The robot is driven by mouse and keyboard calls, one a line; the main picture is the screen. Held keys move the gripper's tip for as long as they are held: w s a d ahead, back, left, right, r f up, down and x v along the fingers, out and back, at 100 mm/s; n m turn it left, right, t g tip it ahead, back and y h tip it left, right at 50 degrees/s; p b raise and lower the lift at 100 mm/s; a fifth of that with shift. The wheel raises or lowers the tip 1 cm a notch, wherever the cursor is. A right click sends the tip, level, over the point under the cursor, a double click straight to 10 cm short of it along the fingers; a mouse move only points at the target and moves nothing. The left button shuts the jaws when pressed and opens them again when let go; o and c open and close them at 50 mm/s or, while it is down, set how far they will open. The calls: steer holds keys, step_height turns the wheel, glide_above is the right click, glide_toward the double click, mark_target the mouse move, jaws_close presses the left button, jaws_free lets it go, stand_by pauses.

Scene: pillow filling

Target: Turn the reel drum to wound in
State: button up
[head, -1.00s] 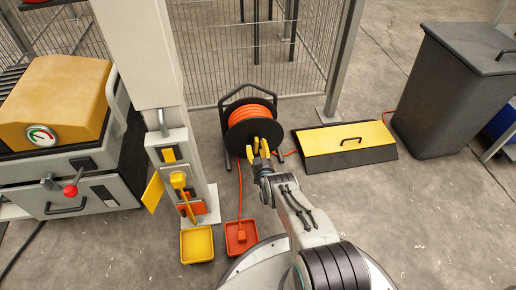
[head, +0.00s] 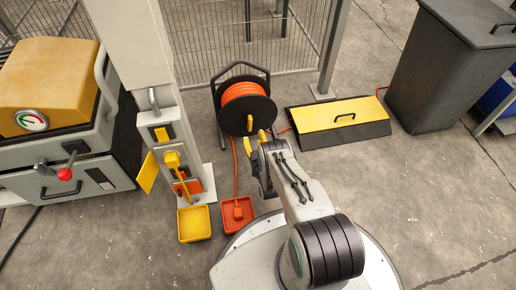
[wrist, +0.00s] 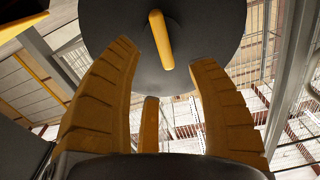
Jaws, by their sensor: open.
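The reel drum (head: 245,92) has black side discs and orange cable wound on it. It stands in a dark frame on the floor by the mesh fence. In the wrist view the drum's black disc (wrist: 215,55) fills the top, with a yellow crank handle (wrist: 161,40) sticking out from it. The handle also shows in the head view (head: 249,123). My gripper (wrist: 163,55) is open, with its yellow fingers on either side below the handle, apart from it. In the head view my gripper (head: 256,146) is just in front of the drum, partly hidden by my arm.
An orange tray (head: 226,222) holds the cable's plug end, beside a yellow tray (head: 194,236). A grey post with a switch panel (head: 165,135) stands left. A yellow-topped box (head: 330,116) and a grey bin (head: 450,75) stand right.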

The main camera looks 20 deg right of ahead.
mark_target(251, 120)
steer(key=shift+s+a, duration=0.25)
steer(key=shift+s, duration=0.9)
steer(key=shift+s+a, duration=0.25)
steer(key=shift+s, duration=0.9)
steer(key=s+r+p, duration=0.1)
steer(key=p, duration=0.1)
steer(key=shift+r+p, duration=0.25)
steer(key=shift+p, duration=0.1)
steer(key=shift+w+d+b, duration=0.45)
steer(key=shift+w+d, duration=0.05)
steer(key=shift+w, duration=1.9)
steer(key=shift+w+d+b, duration=0.45)
steer(key=shift+w, duration=2)
steer(key=shift+w+d+b, duration=0.45)
steer(key=shift+w+d, duration=0.05)
steer(key=shift+w, duration=1.9)
steer(key=shift+r, duration=0.1)
steer(key=shift+c, duration=0.5)
